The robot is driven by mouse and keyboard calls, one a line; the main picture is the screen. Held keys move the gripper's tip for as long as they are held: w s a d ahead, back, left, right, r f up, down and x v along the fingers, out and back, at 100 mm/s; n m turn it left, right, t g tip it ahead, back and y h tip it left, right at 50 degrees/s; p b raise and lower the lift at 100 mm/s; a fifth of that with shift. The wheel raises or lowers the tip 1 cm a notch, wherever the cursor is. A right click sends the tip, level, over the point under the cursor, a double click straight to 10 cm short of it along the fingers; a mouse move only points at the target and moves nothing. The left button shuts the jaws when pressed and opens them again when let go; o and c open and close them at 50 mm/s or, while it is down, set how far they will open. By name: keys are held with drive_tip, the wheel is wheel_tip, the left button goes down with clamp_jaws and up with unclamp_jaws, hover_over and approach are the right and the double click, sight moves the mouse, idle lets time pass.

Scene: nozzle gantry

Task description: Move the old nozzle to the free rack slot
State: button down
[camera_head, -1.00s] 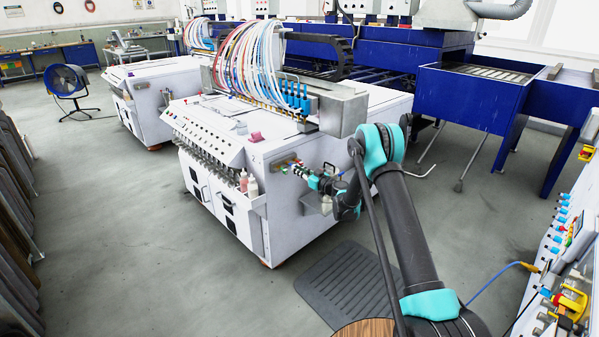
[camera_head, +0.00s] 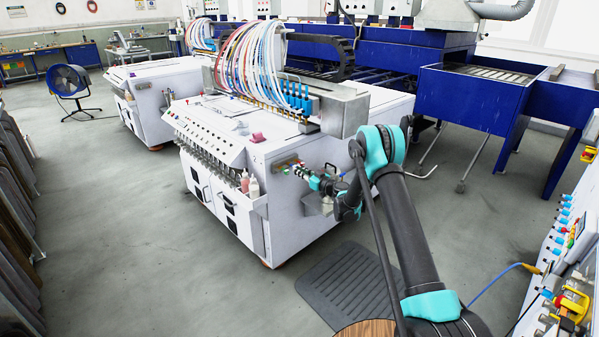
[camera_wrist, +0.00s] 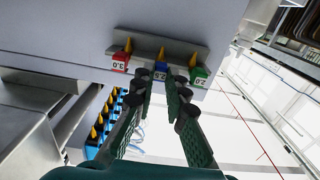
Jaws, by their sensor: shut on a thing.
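A small grey rack (camera_wrist: 178,46) is on the white machine's side wall in the wrist view. Three yellow-tipped nozzles sit along it: a red block marked 3.0 (camera_wrist: 120,63), a blue one marked 2.5 (camera_wrist: 160,71) and a green one marked 2.0 (camera_wrist: 199,77). My gripper (camera_wrist: 161,85) has its fingertips on either side of the blue nozzle and is shut on it. The blue nozzle is in line with the other two; whether it is fully seated cannot be told. In the head view my gripper (camera_head: 300,171) is at the rack, with details too small to read.
The white machine (camera_head: 290,215) carries a gantry with blue valves (camera_head: 296,97) and many hoses; the valves (camera_wrist: 104,125) also show at left in the wrist view. Bottles (camera_head: 248,185) hang on its front corner. A dark mat (camera_head: 345,285) lies on the floor.

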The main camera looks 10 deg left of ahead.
drive_tip(key=shift+f, duration=0.1)
idle(0.3)
drive_tip(key=c, duration=1.5)
unclamp_jaws()
drive_tip(key=shift+o, duration=0.2)
